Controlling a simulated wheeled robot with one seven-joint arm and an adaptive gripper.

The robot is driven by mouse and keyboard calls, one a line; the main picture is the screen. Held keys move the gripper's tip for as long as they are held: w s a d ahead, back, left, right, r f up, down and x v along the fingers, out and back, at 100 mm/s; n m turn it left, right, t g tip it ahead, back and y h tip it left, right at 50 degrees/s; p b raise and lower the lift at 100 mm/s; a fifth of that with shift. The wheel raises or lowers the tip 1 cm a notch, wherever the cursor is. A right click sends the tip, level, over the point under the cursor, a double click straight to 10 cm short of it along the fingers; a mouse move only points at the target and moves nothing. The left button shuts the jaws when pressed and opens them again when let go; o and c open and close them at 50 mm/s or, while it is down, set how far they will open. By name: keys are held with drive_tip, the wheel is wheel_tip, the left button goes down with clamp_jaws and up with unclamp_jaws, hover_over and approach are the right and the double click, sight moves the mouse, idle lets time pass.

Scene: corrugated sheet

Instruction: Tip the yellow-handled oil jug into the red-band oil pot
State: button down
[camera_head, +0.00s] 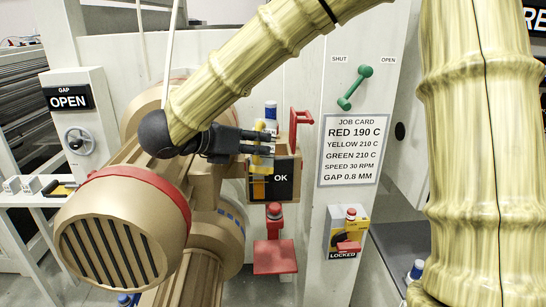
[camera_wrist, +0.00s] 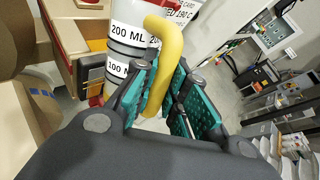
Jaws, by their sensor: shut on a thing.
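The oil jug (camera_wrist: 125,55) is pale with "200 ML" and "100 M" labels, close ahead in the wrist view. Its curved yellow handle (camera_wrist: 163,75) lies between the teal-padded fingers of my gripper (camera_wrist: 168,98), which is shut on it. In the head view my gripper (camera_head: 265,143) is at the middle, at the yellow handle (camera_head: 259,128), in front of the "OK" panel. Most of the jug is hard to make out there. I cannot identify the red-band oil pot with certainty in either view.
A tan, red-ringed machine drum (camera_head: 135,195) is close at left. A red bracket (camera_head: 300,125) stands right of the gripper, and a red plate (camera_head: 275,257) is below. The job card (camera_head: 350,150), green lever (camera_head: 355,87) and "LOCKED" box (camera_head: 346,235) are on the white panel.

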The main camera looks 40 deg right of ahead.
drive_tip(key=shift+s+a+r+h+b, duration=0.2)
drive_tip(key=shift+r+b, duration=0.2)
drive_tip(key=shift+b, duration=0.25)
drive_tip(key=shift+s+a+r+h+b, duration=0.2)
drive_tip(key=shift+r+b, duration=0.15)
drive_tip(key=shift+b, duration=0.3)
drive_tip(key=r+b, duration=0.1)
drive_tip(key=b, duration=0.1)
drive_tip(key=r+m+t+h+b, duration=0.1)
drive_tip(key=b, duration=0.1)
drive_tip(key=s+a+r+h+b, duration=0.1)
drive_tip(key=b, duration=0.2)
drive_tip(key=shift+r+m, duration=0.25)
drive_tip(key=shift+m, duration=0.15)
drive_tip(key=shift+s+a+r+m+t+h+b, duration=0.1)
drive_tip(key=shift+r+m+t+h+b, duration=0.05)
drive_tip(key=shift+r+h+b, duration=0.25)
drive_tip(key=shift+s+a+r+m+t+h+b, duration=0.15)
drive_tip(key=shift+r+h+b, duration=0.15)
drive_tip(key=shift+r, duration=0.15)
